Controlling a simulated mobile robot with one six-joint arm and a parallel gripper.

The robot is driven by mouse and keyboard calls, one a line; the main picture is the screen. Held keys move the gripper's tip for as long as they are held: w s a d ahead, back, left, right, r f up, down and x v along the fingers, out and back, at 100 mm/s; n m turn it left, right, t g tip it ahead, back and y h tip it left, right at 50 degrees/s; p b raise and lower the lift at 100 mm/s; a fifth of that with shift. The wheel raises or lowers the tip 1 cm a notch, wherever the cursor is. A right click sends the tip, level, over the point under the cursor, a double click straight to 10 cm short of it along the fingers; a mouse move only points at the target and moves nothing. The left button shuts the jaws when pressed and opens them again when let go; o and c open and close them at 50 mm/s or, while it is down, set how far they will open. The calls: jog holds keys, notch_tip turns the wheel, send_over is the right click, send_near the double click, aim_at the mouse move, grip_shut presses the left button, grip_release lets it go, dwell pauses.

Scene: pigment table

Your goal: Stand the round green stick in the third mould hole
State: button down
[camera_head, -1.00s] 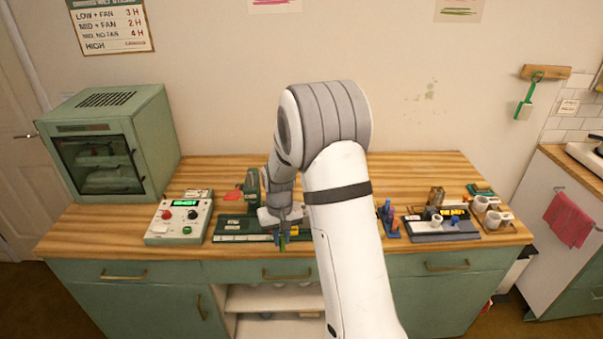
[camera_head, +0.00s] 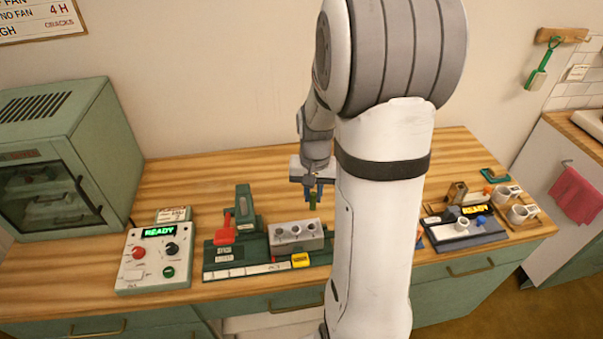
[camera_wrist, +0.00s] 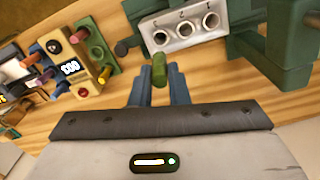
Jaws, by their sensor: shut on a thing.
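The round green stick (camera_wrist: 159,70) is held between the blue fingertips of my gripper (camera_wrist: 160,85), its free end pointing toward the mould in the wrist view. In the head view my gripper (camera_head: 313,188) is shut on the green stick (camera_head: 315,202), above and just behind the mould's right end. The mould (camera_head: 284,247) is a grey block with three holes in a row, on a green base. It also shows at the top of the wrist view (camera_wrist: 190,42). Its holes look dark and empty. The stick is apart from the holes.
A green press with a red part (camera_head: 243,212) stands left of the mould. A yellow tag (camera_head: 300,260) is at the base's front. A control box (camera_head: 155,260) reading READY is further left. A dark tray (camera_head: 462,238) and cups (camera_head: 521,213) are at right.

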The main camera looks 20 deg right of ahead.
jog(key=shift+w, duration=0.15)
jog(key=shift+f+b, duration=0.8)
jog(key=shift+f, duration=0.15)
jog(key=shift+f+b, duration=3.15)
jog(key=shift+f, duration=1.05)
jog(key=c, duration=1.3)
grip_release()
jog(key=shift+r, duration=0.1)
notch_tip(320, 180, up, 8)
jog(key=shift+f+b, duration=0.15)
jog(key=shift+b, duration=0.2)
jog(key=shift+a, duration=0.1)
